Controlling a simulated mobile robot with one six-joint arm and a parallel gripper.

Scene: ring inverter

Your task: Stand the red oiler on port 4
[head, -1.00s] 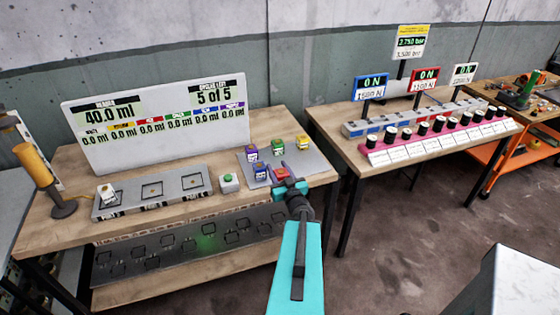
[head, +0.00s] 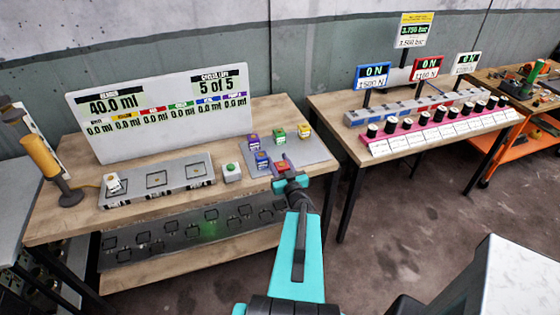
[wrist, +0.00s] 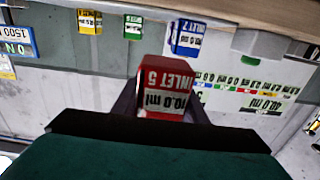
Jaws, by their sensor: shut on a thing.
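The red oiler (wrist: 168,88) is between my gripper's fingers in the wrist view, its label reading INLET 5 and 10.0 ml upside down. My gripper (head: 288,176) is shut on it near the front right of the left bench, by the grey plate (head: 318,152). In the head view the red oiler (head: 281,166) is partly hidden behind my gripper. A dark panel (head: 165,255) on the bench's lower level bears several square port outlines. One spot there glows green (head: 208,229). Port numbers are too small to read, so I cannot tell which is port 4.
Purple (head: 253,141), blue (head: 262,160), green (head: 279,136) and yellow (head: 304,131) oilers stand on the plate. A green button box (head: 232,172) and a grey three-place tray (head: 157,180) with a white oiler (head: 113,182) are left of it. Open floor lies between the benches.

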